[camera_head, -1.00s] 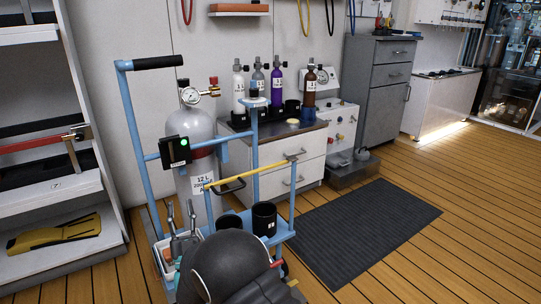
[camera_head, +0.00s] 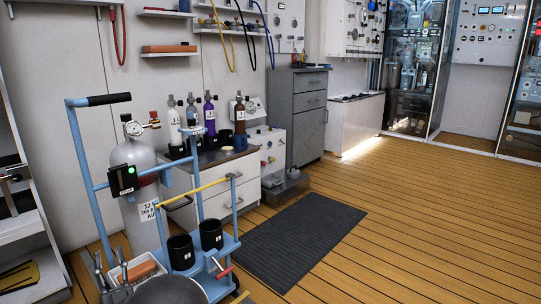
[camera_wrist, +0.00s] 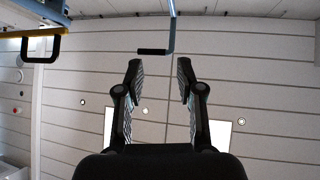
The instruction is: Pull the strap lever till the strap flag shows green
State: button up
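A blue trolley (camera_head: 100,215) holds a grey gas cylinder (camera_head: 135,158) with a gauge and a red band partly hidden behind the frame. A black box (camera_head: 123,180) with a small green light is on the trolley's crossbar; I cannot tell if it is the strap flag. A yellow bar (camera_head: 203,188) with a black loop handle crosses the trolley's front. A red-handled lever (camera_head: 222,272) sits low at the trolley's right; I cannot tell which part is the strap lever. My gripper (camera_wrist: 159,68) is open and empty in the wrist view, apart from the black loop handle (camera_wrist: 41,58).
Two black cups (camera_head: 181,252) and a tool tray (camera_head: 138,272) stand on the trolley's base. Behind is a cabinet (camera_head: 235,190) with several bottles. A dark mat (camera_head: 290,240) lies right of the trolley. Wooden floor (camera_head: 430,220) is clear farther right. Shelves (camera_head: 25,235) stand at left.

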jog(key=w+d+r+g+h+p, duration=0.3)
jog(key=w+d+r+g+h, duration=0.1)
jog(key=w+d+r, duration=0.85)
jog(key=d+r+g+h+p, duration=0.1)
jog(key=d+r+g+h, duration=0.15)
jog(key=d, duration=0.55)
jog(key=d+r+g+h+p, duration=0.1)
jog(key=d+r, duration=0.2)
jog(key=d, duration=0.5)
jog(key=s+d+m+g+h+p, duration=0.2)
jog(key=s+d+g+h+p, duration=0.15)
jog(key=s+d, duration=1.05)
jog(key=s+d+f+g+h+p, duration=0.1)
jog(key=s+d+f+g, duration=0.1)
jog(key=s+d, duration=0.5)
jog(key=s+d+f+m+g+h, duration=0.1)
jog(key=s+d+f+g+h, duration=0.1)
jog(key=s+d+g, duration=0.2)
jog(key=s+d, duration=0.3)
jog(key=s, duration=0.5)
jog(key=shift+s+m+p, duration=0.2)
jog(key=shift+m+p, duration=0.1)
jog(key=shift+p, duration=0.1)
